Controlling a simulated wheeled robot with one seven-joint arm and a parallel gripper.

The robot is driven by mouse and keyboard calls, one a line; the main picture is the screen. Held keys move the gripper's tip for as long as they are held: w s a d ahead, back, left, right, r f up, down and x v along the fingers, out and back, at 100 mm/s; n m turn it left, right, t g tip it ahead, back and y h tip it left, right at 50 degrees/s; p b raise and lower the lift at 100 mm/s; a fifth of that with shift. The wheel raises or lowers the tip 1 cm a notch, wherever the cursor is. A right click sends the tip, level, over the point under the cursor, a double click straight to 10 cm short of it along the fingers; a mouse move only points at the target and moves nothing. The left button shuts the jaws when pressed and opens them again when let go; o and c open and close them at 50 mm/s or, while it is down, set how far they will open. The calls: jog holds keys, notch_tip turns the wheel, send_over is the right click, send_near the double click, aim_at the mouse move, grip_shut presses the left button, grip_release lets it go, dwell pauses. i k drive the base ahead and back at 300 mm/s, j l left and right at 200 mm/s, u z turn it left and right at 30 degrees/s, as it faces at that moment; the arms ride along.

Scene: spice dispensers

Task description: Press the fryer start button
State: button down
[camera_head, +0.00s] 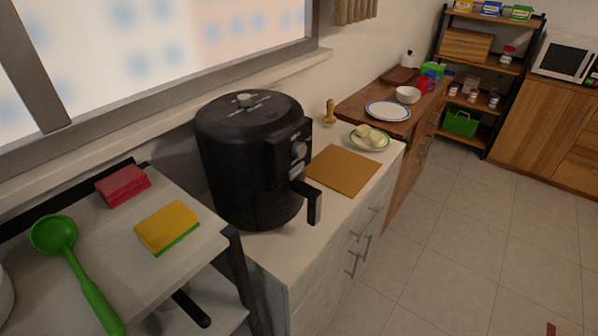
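A black air fryer (250,165) stands upright on the white counter, near its left end. A round silver knob (245,100) with small markings sits on its top. A silver dial (299,150) is on its front panel, above the handle (311,200) of its basket, which looks closed. I cannot tell at this size which part is the start button. My gripper is not in view.
A cutting board (342,170) and a plate with pale food (369,138) are right of the fryer. A shelf on the left holds a green ladle (58,240) and sponges (167,226). The tiled floor (450,250) in front of the counter is mostly clear.

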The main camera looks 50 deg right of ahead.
aim_at(298, 169)
jog(key=j+z, duration=0.1)
jog(key=z, duration=0.55)
jog(key=j+z, duration=0.35)
jog(key=k+j+z, duration=0.1)
jog(key=j+z, duration=0.2)
jog(key=j, duration=0.15)
jog(key=k+j+z, duration=0.15)
jog(key=j+z, duration=0.2)
jog(key=k+j, duration=0.15)
jog(key=j, duration=0.2)
jog(key=k+j, duration=0.1)
jog(key=j, duration=0.25)
jog(key=k+j+z, duration=0.1)
jog(key=j, duration=0.25)
jog(key=k, duration=0.05)
